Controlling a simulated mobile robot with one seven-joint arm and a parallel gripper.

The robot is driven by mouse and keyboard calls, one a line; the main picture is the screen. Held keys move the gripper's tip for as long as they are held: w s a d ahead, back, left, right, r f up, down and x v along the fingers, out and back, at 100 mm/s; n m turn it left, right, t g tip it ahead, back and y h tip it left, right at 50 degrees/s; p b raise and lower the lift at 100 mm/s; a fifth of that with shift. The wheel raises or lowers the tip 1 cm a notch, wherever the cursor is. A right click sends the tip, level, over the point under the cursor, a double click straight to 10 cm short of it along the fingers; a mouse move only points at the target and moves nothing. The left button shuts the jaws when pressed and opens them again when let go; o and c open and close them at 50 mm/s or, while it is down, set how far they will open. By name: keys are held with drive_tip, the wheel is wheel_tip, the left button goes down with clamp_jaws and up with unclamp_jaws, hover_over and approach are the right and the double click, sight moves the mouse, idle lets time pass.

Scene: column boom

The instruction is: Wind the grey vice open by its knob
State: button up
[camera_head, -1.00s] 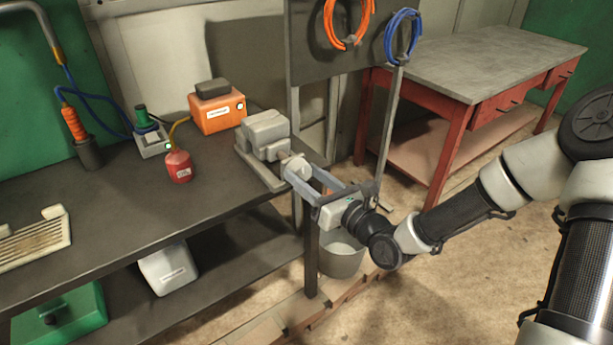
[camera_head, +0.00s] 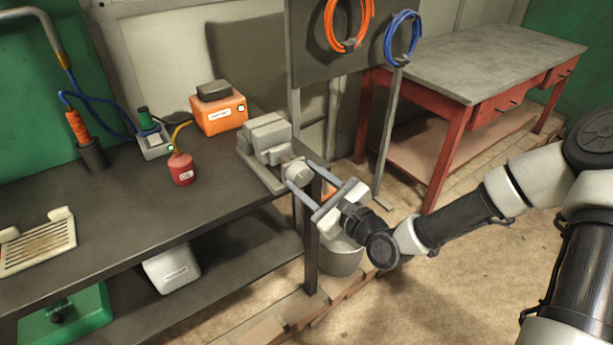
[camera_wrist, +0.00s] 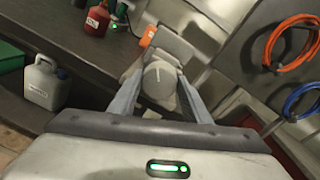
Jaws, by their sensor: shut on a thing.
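The grey vice (camera_head: 266,133) sits on its flat base at the right end of the dark workbench. Its round pale knob (camera_head: 296,171) faces me at the bench's edge. My gripper (camera_head: 300,174) is shut on the knob, one finger on each side, with the finger pair tilted. In the wrist view the knob (camera_wrist: 160,79) shows a pale line across its face and lies between my two fingers (camera_wrist: 159,83). The vice body shows behind it. I cannot tell how wide the gap between the vice jaws is.
A red oil can (camera_head: 182,171) and an orange box (camera_head: 218,114) stand left of the vice on the workbench (camera_head: 130,215). A bucket (camera_head: 341,258) stands on the floor below my gripper. A post (camera_head: 391,140) rises just beyond my gripper.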

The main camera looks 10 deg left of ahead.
drive_tip(key=n, duration=0.6)
drive_tip(key=shift+s, duration=0.1)
drive_tip(key=n+b, duration=0.1)
drive_tip(key=n, duration=0.5)
drive_tip(key=shift+a+f+h+b, duration=0.1)
drive_tip(key=shift+f+h+b, duration=0.05)
drive_tip(key=shift+h+b, duration=0.25)
drive_tip(key=n+t+b, duration=0.1)
drive_tip(key=n+b, duration=0.2)
drive_tip(key=n, duration=0.3)
drive_tip(key=shift+f+b, duration=0.15)
drive_tip(key=shift+b, duration=0.15)
drive_tip(key=n+b, duration=0.5)
drive_tip(key=n, duration=0.1)
drive_tip(key=shift+f+t, duration=0.1)
drive_tip(key=shift+t, duration=0.2)
drive_tip(key=n+b, duration=0.1)
drive_tip(key=n, duration=0.4)
drive_tip(key=shift+n, duration=0.4)
drive_tip(key=n, duration=1.3)
drive_tip(key=shift+y, duration=0.4)
drive_tip(key=n, duration=0.6)
drive_tip(key=shift+y, duration=0.3)
drive_tip(key=shift+n, duration=0.3)
